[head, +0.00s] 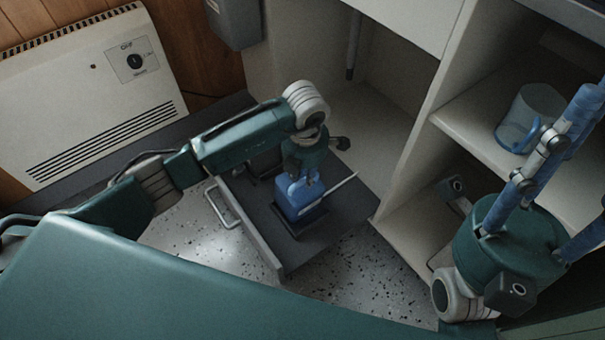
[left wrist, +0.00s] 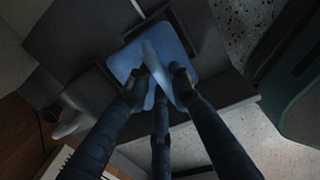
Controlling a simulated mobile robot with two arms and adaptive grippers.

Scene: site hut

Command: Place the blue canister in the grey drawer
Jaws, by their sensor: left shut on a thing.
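The blue canister (head: 297,207) stands upright over the dark floor of the grey drawer (head: 348,211), which is pulled out. My left gripper (head: 301,181) is above the canister and shut on its top handle. In the left wrist view the fingers (left wrist: 160,88) close on the handle, with the blue canister (left wrist: 183,63) beneath them. A dark square lies right under the canister; I cannot tell whether the canister rests on it. My right gripper (head: 575,165) is at the right edge, fingers spread apart, with its fingertips partly cut off.
A pale thin bar (head: 335,191) lies just right of the canister. A dark round-ended item (head: 340,143) is near the drawer's back. A heater (head: 85,90) is at left. The speckled floor (head: 350,285) is clear.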

